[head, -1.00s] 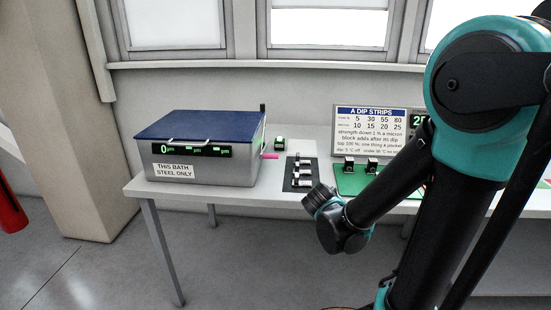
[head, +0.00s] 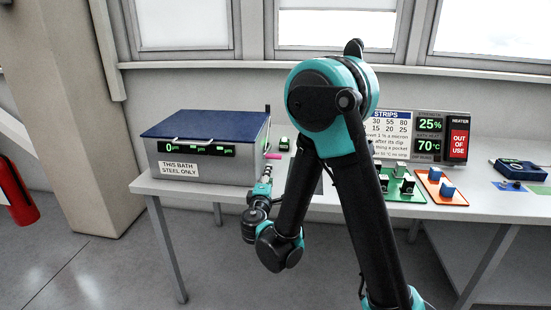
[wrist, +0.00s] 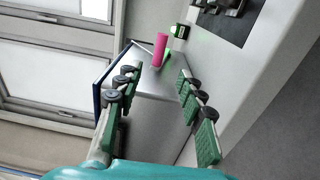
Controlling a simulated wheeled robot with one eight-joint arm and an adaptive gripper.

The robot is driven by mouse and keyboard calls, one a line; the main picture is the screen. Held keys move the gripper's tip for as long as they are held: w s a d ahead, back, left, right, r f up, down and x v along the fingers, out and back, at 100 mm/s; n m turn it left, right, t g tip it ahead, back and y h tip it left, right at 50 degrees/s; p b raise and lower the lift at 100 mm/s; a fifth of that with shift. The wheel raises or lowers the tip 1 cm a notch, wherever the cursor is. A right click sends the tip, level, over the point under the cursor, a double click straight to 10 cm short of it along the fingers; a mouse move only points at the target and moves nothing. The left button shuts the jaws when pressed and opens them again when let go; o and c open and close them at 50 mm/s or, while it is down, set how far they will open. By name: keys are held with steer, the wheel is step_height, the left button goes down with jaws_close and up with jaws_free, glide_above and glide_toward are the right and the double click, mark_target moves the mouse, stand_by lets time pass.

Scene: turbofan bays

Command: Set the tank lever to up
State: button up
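The tank (head: 205,165) is a grey steel box with a dark blue lid and a green display, at the left of the bench. The lever's pink handle (head: 272,156) sticks out at the tank's right side. In the wrist view the pink handle (wrist: 160,50) lies ahead of the fingertips, roughly centred between them. My gripper (wrist: 158,80) is open and empty, with a green-padded finger on each side. In the head view my gripper (head: 265,180) is just in front of and below the handle, apparently not touching it. The lever's pivot is not clear.
A small green-lit device (head: 284,143) stands just right of the tank. A green board (head: 405,193) and an orange board (head: 440,187) with blocks lie further right, before the sign panel (head: 392,130). A red cylinder (head: 18,190) stands at the far left.

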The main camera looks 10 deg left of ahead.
steer(key=w, duration=1.4)
steer(key=shift+w+d+r, duration=0.15)
steer(key=shift+w+d, duration=0.15)
steer(key=shift+w, duration=0.1)
jaws_close()
